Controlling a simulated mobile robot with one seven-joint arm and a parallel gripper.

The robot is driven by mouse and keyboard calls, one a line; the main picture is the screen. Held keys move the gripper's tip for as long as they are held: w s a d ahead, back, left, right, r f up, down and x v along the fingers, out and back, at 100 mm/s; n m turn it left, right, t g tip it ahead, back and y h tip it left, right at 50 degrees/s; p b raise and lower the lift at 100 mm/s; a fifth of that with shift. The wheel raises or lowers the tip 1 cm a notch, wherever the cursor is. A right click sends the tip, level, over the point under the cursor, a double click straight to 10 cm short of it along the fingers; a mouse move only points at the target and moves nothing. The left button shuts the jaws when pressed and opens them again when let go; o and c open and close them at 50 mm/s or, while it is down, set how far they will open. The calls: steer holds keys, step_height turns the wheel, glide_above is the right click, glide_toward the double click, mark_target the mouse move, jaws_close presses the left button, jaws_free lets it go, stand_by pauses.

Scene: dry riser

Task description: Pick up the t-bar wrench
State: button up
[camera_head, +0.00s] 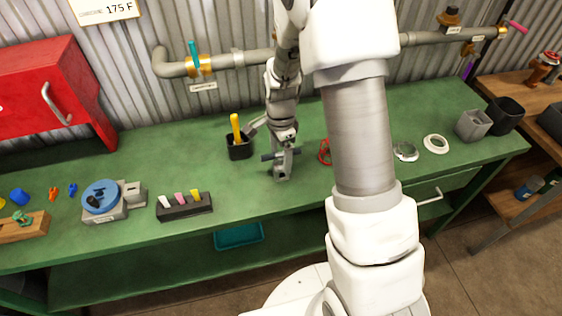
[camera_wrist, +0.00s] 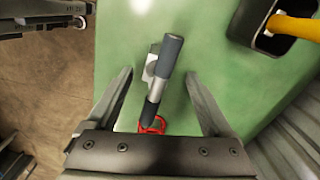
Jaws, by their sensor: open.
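The t-bar wrench (camera_head: 268,157) stands on the green bench, its crossbar with dark grips held level above a small grey block (camera_head: 283,173). My gripper (camera_head: 283,143) is just above it in the head view, pointing down. In the wrist view my gripper (camera_wrist: 160,75) is open, with one finger on each side of the wrench (camera_wrist: 163,80). The bar runs roughly lengthwise between the fingers, with a gap on both sides. No contact shows. The wrench's stem is mostly hidden beneath the bar.
A black holder with a yellow-handled tool (camera_head: 236,128) stands close by on the left. A red ring (camera_head: 324,152) lies right of the wrench. A dark block with coloured pegs (camera_head: 185,208) is nearer the front left. Pipes run along the back wall. Bare bench lies around the wrench.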

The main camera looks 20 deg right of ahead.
mark_target(281, 164)
step_height(281, 164, down, 4)
steer(key=shift+s+r, duration=0.1)
jaws_close()
stand_by(0.5)
